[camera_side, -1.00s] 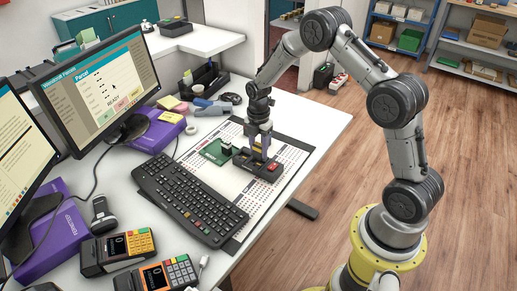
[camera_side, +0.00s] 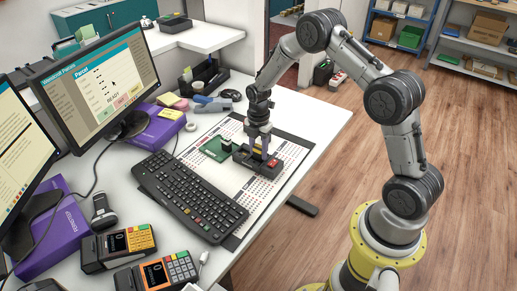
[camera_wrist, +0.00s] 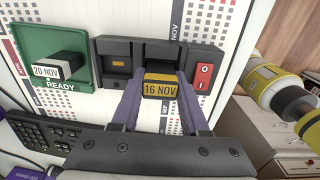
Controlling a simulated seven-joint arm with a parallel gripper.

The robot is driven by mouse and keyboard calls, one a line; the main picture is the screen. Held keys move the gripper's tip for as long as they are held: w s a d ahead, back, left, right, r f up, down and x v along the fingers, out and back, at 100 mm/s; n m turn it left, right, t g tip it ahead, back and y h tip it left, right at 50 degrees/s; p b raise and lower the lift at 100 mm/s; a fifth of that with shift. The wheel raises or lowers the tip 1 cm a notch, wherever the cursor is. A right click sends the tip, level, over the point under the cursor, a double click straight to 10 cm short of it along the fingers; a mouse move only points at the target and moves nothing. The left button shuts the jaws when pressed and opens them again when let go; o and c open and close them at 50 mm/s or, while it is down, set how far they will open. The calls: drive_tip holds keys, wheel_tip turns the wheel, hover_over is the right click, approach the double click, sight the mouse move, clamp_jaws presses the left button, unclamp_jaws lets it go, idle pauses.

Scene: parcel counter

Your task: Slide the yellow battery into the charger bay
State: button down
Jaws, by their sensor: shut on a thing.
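The yellow battery (camera_wrist: 160,88), labelled "16 NOV", is between the two fingers of my gripper (camera_wrist: 160,95), which is shut on it. The dark charger (camera_wrist: 213,53) has two bays side by side and a red switch at its right end. In the wrist view the battery lines up with the right-hand bay (camera_wrist: 170,54); how far its far end is inside, I cannot tell. In the side view my gripper (camera_side: 257,150) points down right at the charger (camera_side: 242,158), and the fingers hide most of the battery.
A green tray (camera_wrist: 88,20) marked READY, with a black-and-white battery (camera_wrist: 58,66) labelled "20 NOV", stands left of the charger. A keyboard (camera_side: 190,195) lies close in front. A printed mat (camera_side: 292,155) lies underneath. Bare desk shows at right (camera_side: 320,120).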

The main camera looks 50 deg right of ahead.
drive_tip(key=shift+f, duration=0.25)
drive_tip(key=shift+c, duration=1.7)
unclamp_jaws()
wheel_tip(320, 180, up, 14)
